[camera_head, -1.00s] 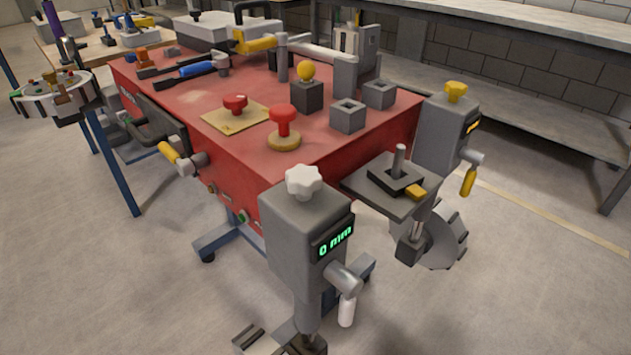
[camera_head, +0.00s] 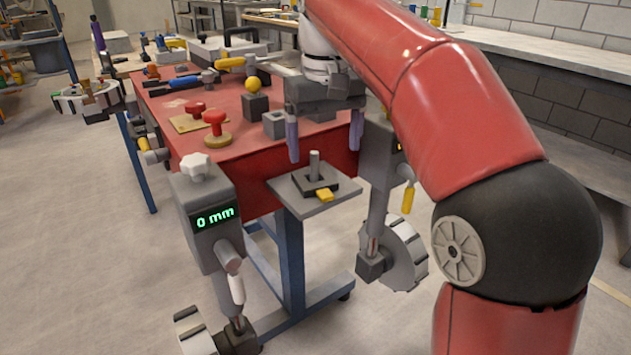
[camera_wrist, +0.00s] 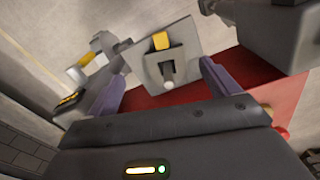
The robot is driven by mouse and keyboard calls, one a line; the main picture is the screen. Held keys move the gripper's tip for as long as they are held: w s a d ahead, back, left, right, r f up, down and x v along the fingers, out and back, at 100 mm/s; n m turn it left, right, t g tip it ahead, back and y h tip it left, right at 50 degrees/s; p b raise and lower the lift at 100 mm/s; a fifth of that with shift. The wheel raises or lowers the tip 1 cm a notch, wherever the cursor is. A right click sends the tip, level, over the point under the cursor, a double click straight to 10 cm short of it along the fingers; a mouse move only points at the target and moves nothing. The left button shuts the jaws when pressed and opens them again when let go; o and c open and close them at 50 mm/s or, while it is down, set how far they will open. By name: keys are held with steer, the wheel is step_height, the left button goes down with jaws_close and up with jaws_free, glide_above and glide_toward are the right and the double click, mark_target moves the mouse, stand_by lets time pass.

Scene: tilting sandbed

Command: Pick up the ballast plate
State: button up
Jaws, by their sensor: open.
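A small dark plate with a yellow tab (camera_head: 325,194), which looks like the ballast plate, lies around an upright grey post (camera_head: 314,165). The post stands on a flat grey shelf (camera_head: 285,185) at the near end of the red table. In the wrist view the yellow tab (camera_wrist: 161,41) and the shelf (camera_wrist: 135,60) show between my fingers. My gripper (camera_head: 324,143) points down above the shelf, its two purple-grey fingers wide apart on either side of the post. It is empty and apart from the plate. The wrist view (camera_wrist: 165,80) shows no contact.
Grey column units flank the shelf; the left one (camera_head: 205,215) has a "0 mm" display, and the right one (camera_head: 375,170) is partly hidden by my arm. Red-knobbed pieces (camera_head: 215,125), grey blocks (camera_head: 275,124) and tools crowd the red tabletop (camera_head: 180,145).

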mark_target(320, 184)
steer(key=shift+w+a, duration=0.3)
steer(key=shift+a+f, duration=0.1)
steer(key=shift+f, duration=0.25)
step_height(320, 184, down, 7)
steer(key=shift+b, duration=1.2)
steer(key=shift+c, duration=0.2)
steer(key=c, duration=1)
steer(key=shift+c, duration=0.2)
steer(key=shift+r, duration=0.1)
